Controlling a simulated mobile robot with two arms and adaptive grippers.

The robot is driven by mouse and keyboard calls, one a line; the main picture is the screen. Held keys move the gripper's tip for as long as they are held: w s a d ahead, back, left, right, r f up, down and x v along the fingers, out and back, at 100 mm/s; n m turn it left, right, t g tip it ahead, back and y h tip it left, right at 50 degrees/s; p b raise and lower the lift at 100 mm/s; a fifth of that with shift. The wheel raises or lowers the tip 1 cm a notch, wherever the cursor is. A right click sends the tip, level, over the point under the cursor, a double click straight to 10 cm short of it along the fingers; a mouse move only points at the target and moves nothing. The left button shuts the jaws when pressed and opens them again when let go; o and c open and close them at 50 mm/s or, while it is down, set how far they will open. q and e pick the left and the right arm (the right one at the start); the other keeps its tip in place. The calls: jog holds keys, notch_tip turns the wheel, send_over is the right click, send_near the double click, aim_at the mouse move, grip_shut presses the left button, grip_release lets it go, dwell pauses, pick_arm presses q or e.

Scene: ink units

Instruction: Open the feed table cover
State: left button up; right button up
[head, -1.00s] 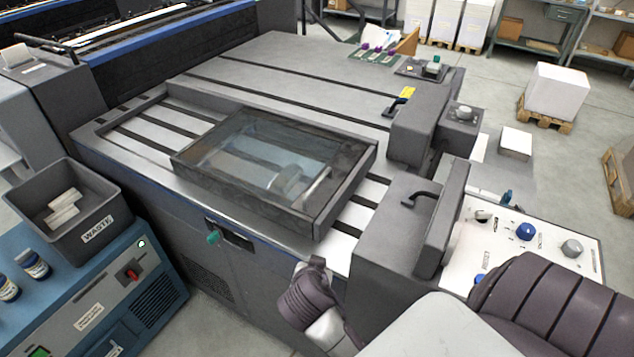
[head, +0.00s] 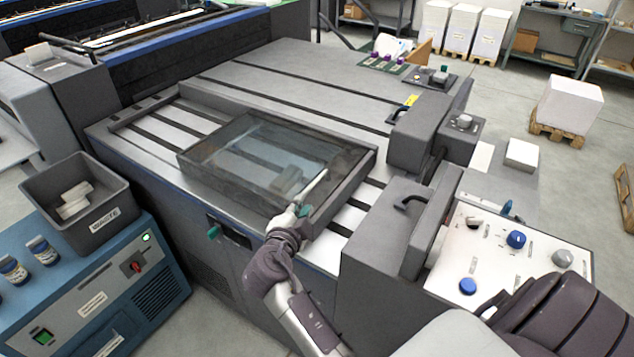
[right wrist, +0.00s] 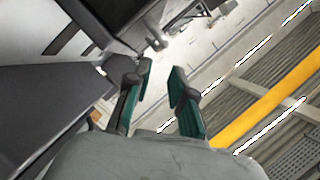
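The feed table cover (head: 262,150) is a clear pane in a dark box-like frame. It lies flat, down over the slatted feed table (head: 160,132) in the head view. A pale bar (head: 313,186) shows at its front right; I cannot tell if it is a handle or a reflection. My right gripper (head: 301,209) is at the cover's front right edge, close to this bar; contact cannot be told. In the right wrist view its teal-padded fingers (right wrist: 162,72) are apart with nothing between them. A dark edge and a grey bar end show beyond the fingertips. My left gripper is not in view.
A control panel (head: 520,245) with blue knobs and a grey housing (head: 385,225) stand right of the cover. A teal knob (head: 213,232) sticks out of the machine's front. A waste bin (head: 105,225) stands on a blue cabinet (head: 120,275) at the left.

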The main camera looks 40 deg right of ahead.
aim_at(315, 181)
jog(key=p+x, duration=0.1)
jog(key=x, duration=1.1)
jog(key=shift+s, duration=0.1)
grip_shut()
